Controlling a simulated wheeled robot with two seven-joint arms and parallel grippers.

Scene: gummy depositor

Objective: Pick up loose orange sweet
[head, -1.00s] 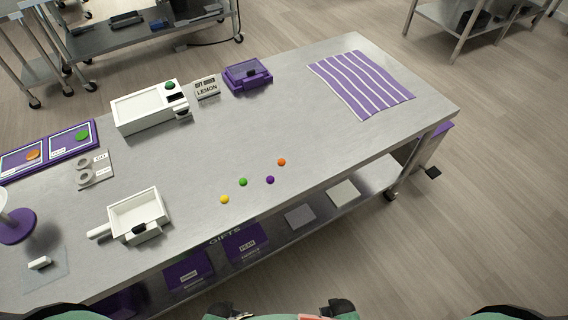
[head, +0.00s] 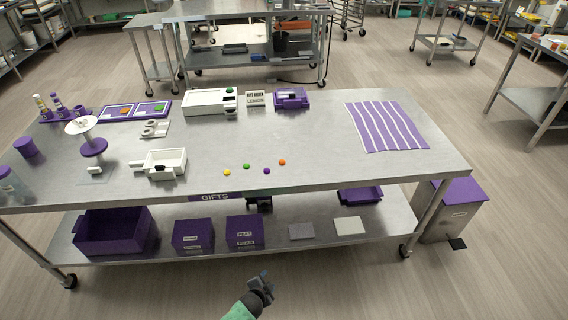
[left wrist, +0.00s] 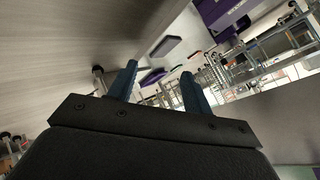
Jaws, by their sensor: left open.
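The loose orange sweet (head: 282,162) is a small ball on the steel table top. It is the rightmost of a short row, beside a purple sweet (head: 266,171), a green sweet (head: 246,167) and a yellow sweet (head: 227,173). My left gripper (head: 262,284) is low in front of the table, well below and apart from the sweets. In the left wrist view its two fingers (left wrist: 158,88) stand apart with nothing between them.
The steel table (head: 320,135) carries a striped purple cloth (head: 387,127) at right, a white tray (head: 165,163), a white machine (head: 210,102) and a purple device (head: 291,98). Purple boxes (head: 193,236) stand on the lower shelf. A lidded bin (head: 455,205) is at the right end.

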